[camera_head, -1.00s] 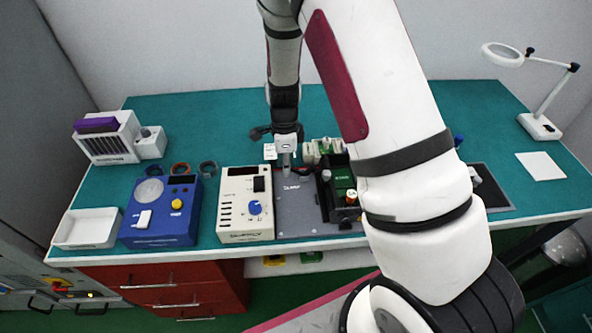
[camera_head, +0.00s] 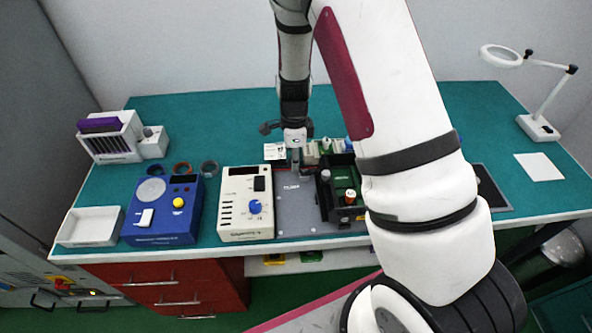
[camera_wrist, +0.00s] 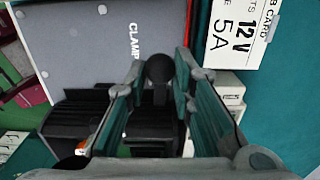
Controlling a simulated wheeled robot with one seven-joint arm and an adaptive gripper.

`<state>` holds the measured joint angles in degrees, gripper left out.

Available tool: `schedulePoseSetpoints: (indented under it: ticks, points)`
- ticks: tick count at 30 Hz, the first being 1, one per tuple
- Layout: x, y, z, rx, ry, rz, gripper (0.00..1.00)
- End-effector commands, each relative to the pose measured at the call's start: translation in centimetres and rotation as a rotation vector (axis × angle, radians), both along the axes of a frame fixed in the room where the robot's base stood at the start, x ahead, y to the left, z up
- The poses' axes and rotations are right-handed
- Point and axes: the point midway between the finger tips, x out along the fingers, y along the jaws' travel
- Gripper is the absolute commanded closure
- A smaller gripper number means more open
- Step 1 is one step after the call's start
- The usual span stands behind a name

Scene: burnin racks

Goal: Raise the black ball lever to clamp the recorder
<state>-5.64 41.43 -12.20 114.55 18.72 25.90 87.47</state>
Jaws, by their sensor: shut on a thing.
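The black ball of the lever (camera_wrist: 158,70) is between the fingertips of my gripper (camera_wrist: 160,72) in the wrist view, and the fingers are closed on it. In the head view my gripper (camera_head: 296,168) points down at the back of the grey plate (camera_head: 292,213), left of a black unit with a green top (camera_head: 345,190). The plate (camera_wrist: 100,45) carries the word CLAMP in the wrist view. A black ribbed body (camera_wrist: 72,122) lies below the plate there, partly covered by my fingers. The lever's shaft and the clamp's contact with the recorder are hidden.
A white supply box (camera_head: 246,205) with a blue knob stands left of the plate, and a blue box (camera_head: 162,212) further left. A white card marked 12V 5A (camera_wrist: 238,32) lies close beside the gripper. Free green bench lies behind.

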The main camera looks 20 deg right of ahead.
Motion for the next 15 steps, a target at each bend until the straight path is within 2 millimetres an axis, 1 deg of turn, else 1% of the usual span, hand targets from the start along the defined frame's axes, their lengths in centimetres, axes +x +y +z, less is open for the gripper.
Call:
schedulePoseSetpoints:
  ticks: [1, 15]
  points:
    - [-0.1, -0.5, 0.1, -0.003, 0.0, -0.004, 1.0]
    - [-0.5, -1.5, 0.5, -0.003, 0.0, -0.003, 1.0]
